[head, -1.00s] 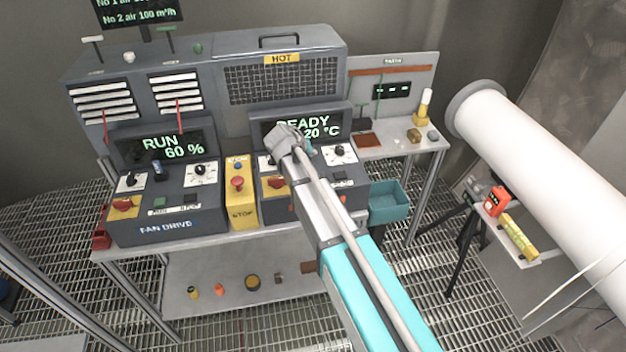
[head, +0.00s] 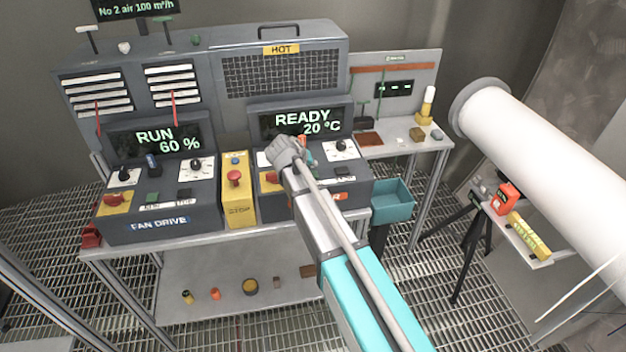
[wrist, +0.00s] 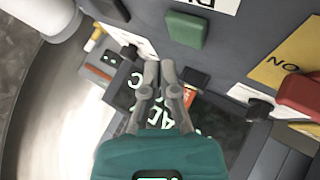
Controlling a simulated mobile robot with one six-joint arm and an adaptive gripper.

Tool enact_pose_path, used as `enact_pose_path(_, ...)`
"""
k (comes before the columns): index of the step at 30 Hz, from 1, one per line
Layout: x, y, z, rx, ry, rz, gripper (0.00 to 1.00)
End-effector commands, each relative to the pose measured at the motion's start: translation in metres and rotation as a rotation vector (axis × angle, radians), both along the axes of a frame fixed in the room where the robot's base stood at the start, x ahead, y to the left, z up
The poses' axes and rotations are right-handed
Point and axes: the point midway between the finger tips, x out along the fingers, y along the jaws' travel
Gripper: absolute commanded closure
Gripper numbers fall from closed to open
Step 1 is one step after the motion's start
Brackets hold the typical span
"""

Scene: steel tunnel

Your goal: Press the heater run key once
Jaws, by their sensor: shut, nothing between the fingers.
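The heater console (head: 352,190) is the right-hand grey box, with a display (head: 303,122) reading READY 20 °C. Its green key (wrist: 186,29) shows in the wrist view beside a white label, partly cut off, that looks like RUN. In the head view my arm hides this key. My gripper (wrist: 160,65) is shut and empty, its two fingertips together. In the wrist view the tips appear just below and left of the green key, with a gap in the picture. I cannot tell their height above the panel. In the head view my wrist mostly hides the fingers.
A red switch (wrist: 302,96) on a yellow plate lies right of the green key in the wrist view. The yellow stop box (head: 238,205) and the fan console (head: 158,225), reading RUN 60 %, stand left. A teal bin (head: 392,203) hangs at the right.

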Motion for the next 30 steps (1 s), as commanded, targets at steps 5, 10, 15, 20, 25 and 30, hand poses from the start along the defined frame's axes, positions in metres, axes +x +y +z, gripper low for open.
enact_pose_path(5, 0.0001, -0.0004, -0.0115, 0.000, 0.000, 0.000, 1.00)
enact_pose_path(10, 0.0001, -0.0005, -0.0138, 0.000, 0.000, 0.000, 1.00)
enact_pose_path(15, 0.0002, -0.0006, -0.0135, 0.001, 0.000, -0.001, 1.00)
enact_pose_path(20, 0.0002, -0.0008, -0.0134, 0.000, 0.000, -0.002, 1.00)
enact_pose_path(25, 0.0003, -0.0009, -0.0134, 0.000, 0.000, -0.002, 1.00)
enact_pose_path(30, 0.0004, -0.0011, -0.0135, 0.000, 0.000, -0.002, 1.00)
